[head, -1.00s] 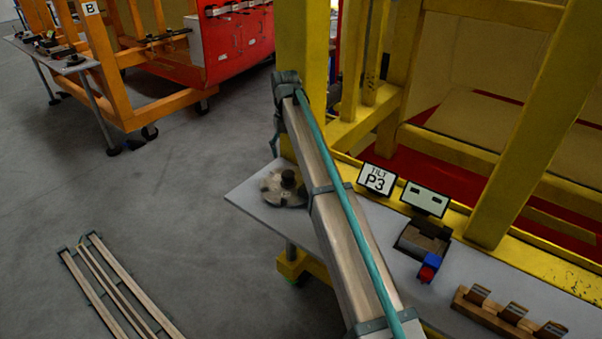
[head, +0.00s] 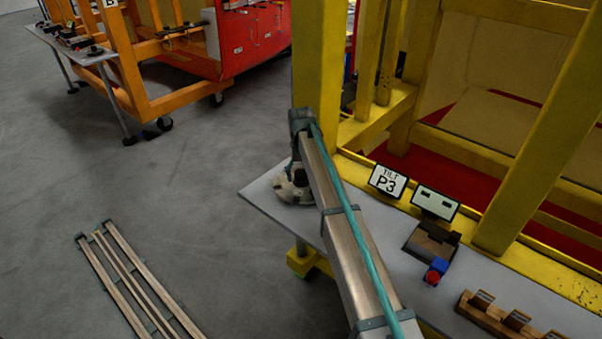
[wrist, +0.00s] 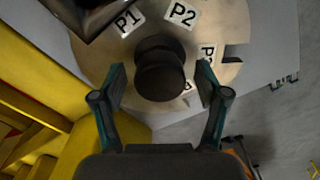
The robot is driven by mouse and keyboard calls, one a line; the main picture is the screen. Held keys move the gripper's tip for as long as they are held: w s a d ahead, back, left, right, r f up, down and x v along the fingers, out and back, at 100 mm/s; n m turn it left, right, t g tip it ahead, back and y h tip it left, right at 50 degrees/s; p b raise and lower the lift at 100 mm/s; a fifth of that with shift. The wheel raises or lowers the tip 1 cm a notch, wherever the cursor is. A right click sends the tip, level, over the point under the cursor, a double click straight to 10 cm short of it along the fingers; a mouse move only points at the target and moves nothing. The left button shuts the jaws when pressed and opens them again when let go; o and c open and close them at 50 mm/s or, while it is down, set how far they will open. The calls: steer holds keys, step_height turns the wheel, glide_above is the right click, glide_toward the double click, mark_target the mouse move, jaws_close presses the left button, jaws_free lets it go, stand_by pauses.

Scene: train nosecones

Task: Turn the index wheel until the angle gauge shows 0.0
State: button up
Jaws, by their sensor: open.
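The index wheel (head: 292,186) is a pale round disc at the left end of the grey bench, partly hidden by my arm in the head view. In the wrist view the wheel (wrist: 228,28) carries white labels, P1 and P2 readable, and has a notch at its right edge. Its dark round knob (wrist: 160,68) stands between my fingers. My gripper (wrist: 160,78) is open, one finger on each side of the knob, with gaps visible. A small display (head: 437,203), probably the angle gauge, shows two dark marks like dashes; I read no number on it.
A "TILT P3" sign (head: 388,181) stands left of the display. A dark block with a blue and red part (head: 437,270) and a wooden rack (head: 510,320) are on the bench. A yellow frame (head: 318,60) rises behind the wheel.

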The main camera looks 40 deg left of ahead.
jaws_close()
stand_by(0.3)
